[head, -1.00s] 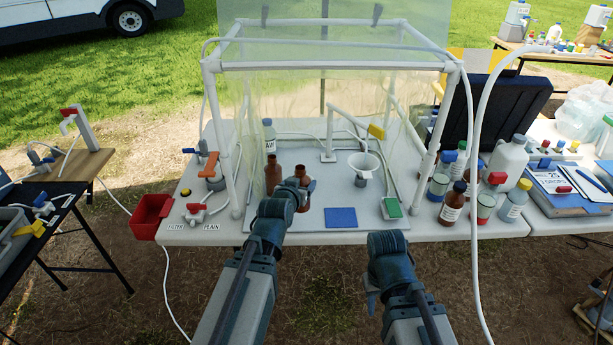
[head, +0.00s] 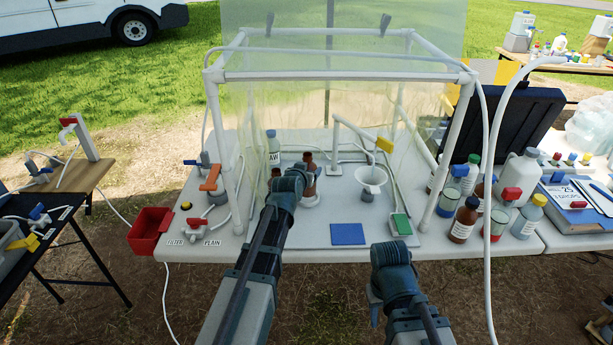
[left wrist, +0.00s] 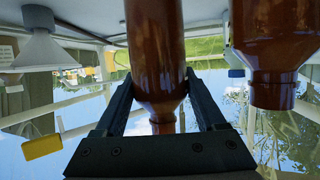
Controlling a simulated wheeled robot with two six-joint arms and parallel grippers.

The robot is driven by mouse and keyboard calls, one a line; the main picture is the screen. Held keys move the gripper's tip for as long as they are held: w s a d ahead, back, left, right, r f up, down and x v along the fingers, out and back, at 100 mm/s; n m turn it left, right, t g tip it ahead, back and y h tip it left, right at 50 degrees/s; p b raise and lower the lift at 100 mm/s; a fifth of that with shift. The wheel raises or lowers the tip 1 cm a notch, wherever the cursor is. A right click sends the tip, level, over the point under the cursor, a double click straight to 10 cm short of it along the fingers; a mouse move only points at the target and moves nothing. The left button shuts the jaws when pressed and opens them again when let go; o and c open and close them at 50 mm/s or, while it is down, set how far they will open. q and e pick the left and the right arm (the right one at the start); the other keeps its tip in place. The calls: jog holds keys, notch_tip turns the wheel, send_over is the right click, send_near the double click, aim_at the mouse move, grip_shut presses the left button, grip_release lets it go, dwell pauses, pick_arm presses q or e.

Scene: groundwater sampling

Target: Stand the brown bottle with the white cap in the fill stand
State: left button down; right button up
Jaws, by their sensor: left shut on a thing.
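My left gripper (head: 305,181) is shut on an uncapped brown bottle (head: 309,159) inside the clear hood, partly hidden by my wrist. In the left wrist view this bottle (left wrist: 156,50) sits between both fingers, with its bare neck towards the bottom of the picture. A second brown bottle (head: 276,172) stands to its left in the head view; in the left wrist view an uncapped brown bottle (left wrist: 275,50) is at the right. I see no white cap on either. A white funnel (head: 371,174) on a grey support stands to the right. My right gripper (head: 373,305) hangs before the table, its jaws unclear.
The hood's white pipe frame (head: 462,125) surrounds the work area. A blue pad (head: 348,234) lies at the front and a green-topped block (head: 401,225) right of it. Several bottles, including a blue-capped brown bottle (head: 464,220), crowd the table's right side.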

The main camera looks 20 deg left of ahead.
pick_arm(q)
jog(key=shift+w+a, duration=0.15)
jog(key=shift+w, duration=0.55)
jog(key=shift+s+f+b, duration=0.1)
jog(key=shift+f+b, duration=1.65)
jog(key=shift+f, duration=0.05)
jog(key=shift+f, duration=0.15)
grip_release()
